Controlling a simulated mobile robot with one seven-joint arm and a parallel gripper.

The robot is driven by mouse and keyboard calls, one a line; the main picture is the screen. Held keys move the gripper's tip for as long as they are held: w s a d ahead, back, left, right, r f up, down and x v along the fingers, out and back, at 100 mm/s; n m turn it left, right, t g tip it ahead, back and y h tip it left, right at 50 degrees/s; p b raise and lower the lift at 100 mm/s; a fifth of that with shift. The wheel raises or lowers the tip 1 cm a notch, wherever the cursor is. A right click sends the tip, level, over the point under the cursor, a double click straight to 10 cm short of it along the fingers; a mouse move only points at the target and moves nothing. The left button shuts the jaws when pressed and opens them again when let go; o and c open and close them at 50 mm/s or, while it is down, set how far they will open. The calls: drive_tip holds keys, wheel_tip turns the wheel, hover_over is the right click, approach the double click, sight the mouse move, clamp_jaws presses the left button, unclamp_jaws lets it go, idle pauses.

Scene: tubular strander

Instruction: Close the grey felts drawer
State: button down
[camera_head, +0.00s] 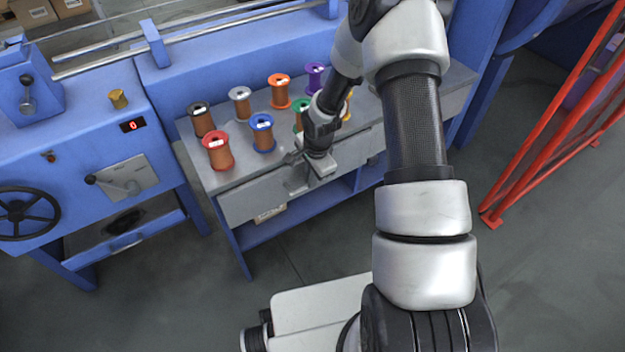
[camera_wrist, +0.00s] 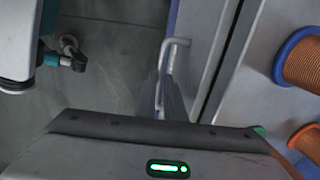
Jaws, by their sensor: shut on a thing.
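The grey drawer (camera_head: 255,198) is under the left part of the grey bench top; no label on it is readable. Its front (camera_wrist: 205,35) also shows in the wrist view, with a dark strip between it and the bench top. I cannot tell how far it stands out. A pale bar handle (camera_wrist: 171,60) is on the drawer front. My gripper (camera_head: 303,182) is at the right part of this drawer, pointing down. In the wrist view my gripper (camera_wrist: 170,100) is shut on the handle, its fingers partly hidden by the gripper body.
Several copper spools stand on the bench top (camera_head: 195,150), including a red one (camera_head: 218,152) and a blue one (camera_head: 262,133). A second grey drawer front (camera_head: 352,151) is to the right. A blue machine (camera_head: 80,165) is left and a red frame (camera_head: 545,125) right. Floor in front is clear.

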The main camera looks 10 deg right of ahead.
drive_tip(key=shift+w+a+r, duration=0.1)
drive_tip(key=shift+w+a, duration=0.1)
drive_tip(key=shift+w, duration=0.4)
drive_tip(key=shift+w+a, duration=0.15)
drive_tip(key=shift+w, duration=0.4)
drive_tip(key=c, duration=1.8)
unclamp_jaws()
drive_tip(key=shift+c, duration=0.2)
drive_tip(key=s+d+r+p, duration=0.1)
drive_tip(key=s+r+p, duration=0.2)
drive_tip(key=r, duration=1.4)
drive_tip(key=shift+p, duration=0.35)
